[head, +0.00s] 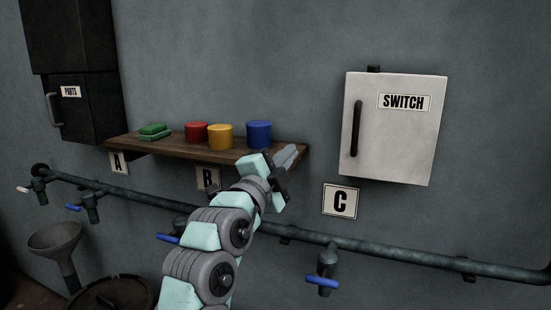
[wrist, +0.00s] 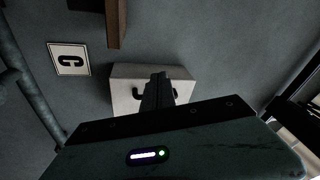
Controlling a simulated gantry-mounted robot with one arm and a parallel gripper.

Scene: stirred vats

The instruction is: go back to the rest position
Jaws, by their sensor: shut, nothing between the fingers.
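My gripper (head: 286,157) is shut and empty in the head view. It is in front of the right end of the wooden shelf (head: 172,148) and points up and to the right, toward the wall. In the wrist view my gripper (wrist: 160,78) overlaps the white switch box (wrist: 122,99), with the fingers together. The switch box (head: 392,128) shows closed in the head view, to the right of my gripper and apart from it.
On the shelf are a green block (head: 154,130), a red canister (head: 196,131), a yellow canister (head: 220,137) and a blue canister (head: 259,134). A pipe (head: 375,249) with several valves runs below along the wall. A funnel (head: 55,236) is at lower left. Wall around sign C (head: 340,200) is clear.

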